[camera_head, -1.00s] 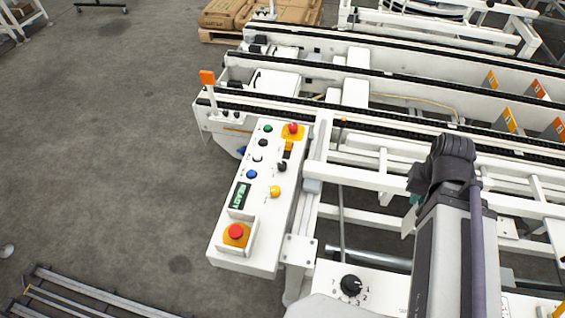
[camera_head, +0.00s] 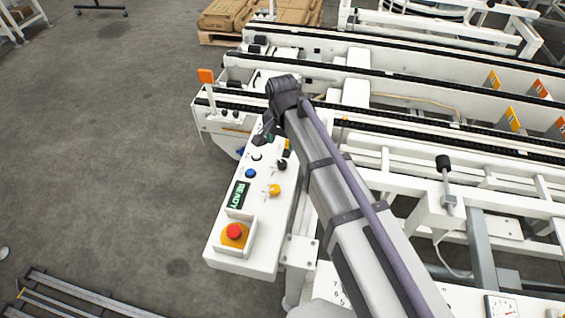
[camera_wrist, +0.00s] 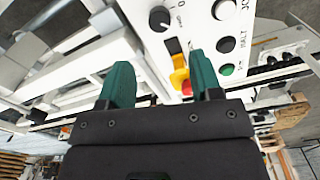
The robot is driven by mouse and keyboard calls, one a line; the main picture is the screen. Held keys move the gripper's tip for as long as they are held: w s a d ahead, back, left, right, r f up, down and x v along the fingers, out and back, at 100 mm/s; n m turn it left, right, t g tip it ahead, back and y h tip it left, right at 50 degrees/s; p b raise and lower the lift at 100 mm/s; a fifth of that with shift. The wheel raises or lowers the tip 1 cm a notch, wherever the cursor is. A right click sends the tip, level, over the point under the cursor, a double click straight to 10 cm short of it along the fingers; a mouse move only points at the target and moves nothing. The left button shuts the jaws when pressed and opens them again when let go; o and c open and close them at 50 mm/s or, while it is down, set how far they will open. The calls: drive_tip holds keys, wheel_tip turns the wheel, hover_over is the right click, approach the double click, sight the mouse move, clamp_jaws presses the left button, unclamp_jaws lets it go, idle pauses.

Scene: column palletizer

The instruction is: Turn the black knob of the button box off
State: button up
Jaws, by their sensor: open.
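The white button box (camera_head: 225,225) stands left of centre in the head view, with a lit READY display. Its black knob (camera_head: 282,165) sits on the right side of the panel, above a yellow knob. In the wrist view the black knob (camera_wrist: 160,19) is at the top centre, beyond my fingertips, with a small pale mark on it. I cannot tell its setting surely. My gripper (camera_wrist: 160,60) is open and empty, with its two green fingers apart and not touching the knob. In the head view my gripper is over the upper part of the box, mostly hidden by my wrist.
A red emergency stop (camera_head: 235,231) on a yellow base is at the box's near end. A black button (camera_wrist: 224,45) and a green button (camera_wrist: 227,70) lie beside the right finger. White conveyor rails (camera_head: 440,150) fill the right.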

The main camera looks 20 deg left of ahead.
sight(282, 162)
wheel_tip(282, 162, down, 10)
drive_tip(key=b, duration=0.8)
drive_tip(key=shift+r+b, duration=0.1)
drive_tip(key=shift+b, duration=0.2)
drive_tip(key=shift+r, duration=0.1)
drive_tip(key=shift+c, duration=0.2)
drive_tip(key=c, duration=0.9)
